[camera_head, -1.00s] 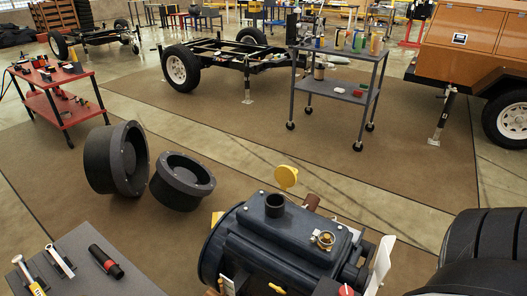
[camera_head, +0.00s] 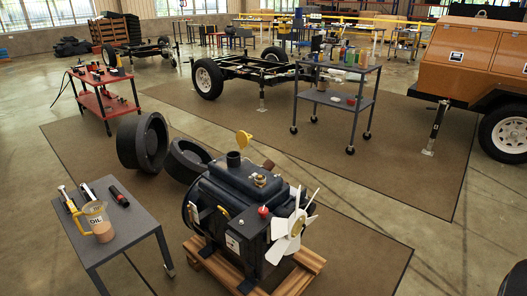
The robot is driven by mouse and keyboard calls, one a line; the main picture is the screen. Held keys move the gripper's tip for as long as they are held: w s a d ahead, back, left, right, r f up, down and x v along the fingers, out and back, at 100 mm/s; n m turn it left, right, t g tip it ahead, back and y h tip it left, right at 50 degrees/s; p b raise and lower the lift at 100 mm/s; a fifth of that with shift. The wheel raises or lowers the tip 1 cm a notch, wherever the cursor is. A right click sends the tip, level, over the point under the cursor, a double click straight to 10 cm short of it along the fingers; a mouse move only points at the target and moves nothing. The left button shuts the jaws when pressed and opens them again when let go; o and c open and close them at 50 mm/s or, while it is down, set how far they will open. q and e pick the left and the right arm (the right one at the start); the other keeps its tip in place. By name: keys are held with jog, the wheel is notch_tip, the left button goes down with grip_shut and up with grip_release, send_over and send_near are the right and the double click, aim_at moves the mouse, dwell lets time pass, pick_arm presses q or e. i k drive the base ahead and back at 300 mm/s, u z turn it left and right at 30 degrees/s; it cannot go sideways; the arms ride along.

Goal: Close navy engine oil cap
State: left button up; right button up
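The navy engine (camera_head: 228,185) rests on a wooden pallet (camera_head: 305,268) in the lower middle of the head view. A dark round filler neck (camera_head: 233,158) stands up from its top. A yellow oil cap (camera_head: 243,138) stands tilted up beside and above the neck, so the neck is uncovered. A brass fitting (camera_head: 260,180) and a red knob (camera_head: 263,210) sit further forward on the engine. A white fan (camera_head: 293,228) is on its front right end. Neither of my grippers is in view.
A grey table (camera_head: 115,230) with an oil jug (camera_head: 95,215) and tools stands left of the engine. Black tires (camera_head: 142,143) lie behind it. A grey cart (camera_head: 335,100), red cart (camera_head: 103,103) and orange trailer (camera_head: 475,65) stand further back. Brown matting right of the engine is clear.

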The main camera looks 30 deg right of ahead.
aim_at(242, 138)
jog(key=z, duration=2.35)
jog(key=i, duration=3.3)
jog(key=u, duration=2.9)
jog(key=i, duration=0.2)
jog(key=u, duration=1.25)
